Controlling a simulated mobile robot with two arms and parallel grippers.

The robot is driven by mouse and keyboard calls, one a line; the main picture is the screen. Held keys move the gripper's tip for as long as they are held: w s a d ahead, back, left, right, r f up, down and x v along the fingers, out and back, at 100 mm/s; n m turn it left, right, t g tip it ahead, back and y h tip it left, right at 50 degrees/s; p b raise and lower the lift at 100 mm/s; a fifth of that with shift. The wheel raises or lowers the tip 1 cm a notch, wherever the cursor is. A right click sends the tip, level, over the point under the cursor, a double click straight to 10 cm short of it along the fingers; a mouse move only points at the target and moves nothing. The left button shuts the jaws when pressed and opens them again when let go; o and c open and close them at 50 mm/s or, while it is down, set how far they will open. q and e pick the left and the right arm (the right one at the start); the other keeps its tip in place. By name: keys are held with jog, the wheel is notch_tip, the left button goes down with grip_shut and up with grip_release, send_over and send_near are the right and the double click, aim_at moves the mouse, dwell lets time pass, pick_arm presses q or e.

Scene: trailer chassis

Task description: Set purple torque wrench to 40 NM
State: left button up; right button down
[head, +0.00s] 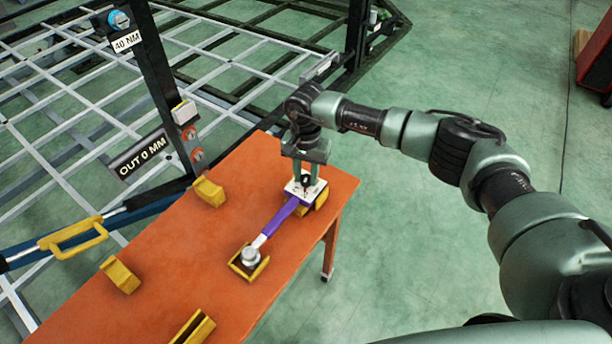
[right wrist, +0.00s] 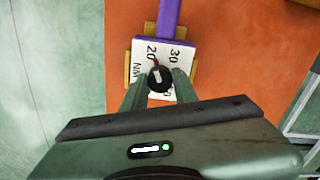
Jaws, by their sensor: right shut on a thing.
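The purple torque wrench (head: 282,215) lies on the orange table (head: 200,260), resting in yellow holders. Its white dial plate (head: 293,188) is at the far end, and its purple handle (right wrist: 168,14) also shows in the right wrist view. My right gripper (head: 305,178) points down over the plate. In the right wrist view my right gripper (right wrist: 160,82) is shut on the black dial knob (right wrist: 158,79). A red pointer shows just beside the 20 mark. 20, 30 and NM are readable; another number is partly hidden by the fingers. My left gripper is out of view.
A 40 NM label (head: 127,41) and an OUT 0 MM label (head: 141,154) are on the dark frame at the left. Several empty yellow holders (head: 208,191) stand on the table. A grey grid chassis (head: 235,65) lies behind. Green floor is free at the right.

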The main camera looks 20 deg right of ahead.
jog(key=m+b, duration=0.3)
jog(key=m, duration=0.2)
jog(key=shift+f+b, duration=0.15)
jog(key=shift+b, duration=0.25)
jog(key=m+b, duration=0.3)
jog(key=m, duration=0.3)
jog(key=m+b, duration=0.2)
jog(key=m, duration=0.4)
jog(key=m+b, duration=0.1)
jog(key=m, duration=0.4)
jog(key=shift+r+m+b, duration=0.2)
jog(key=shift+m+b, duration=0.2)
jog(key=c, duration=1.1)
grip_release()
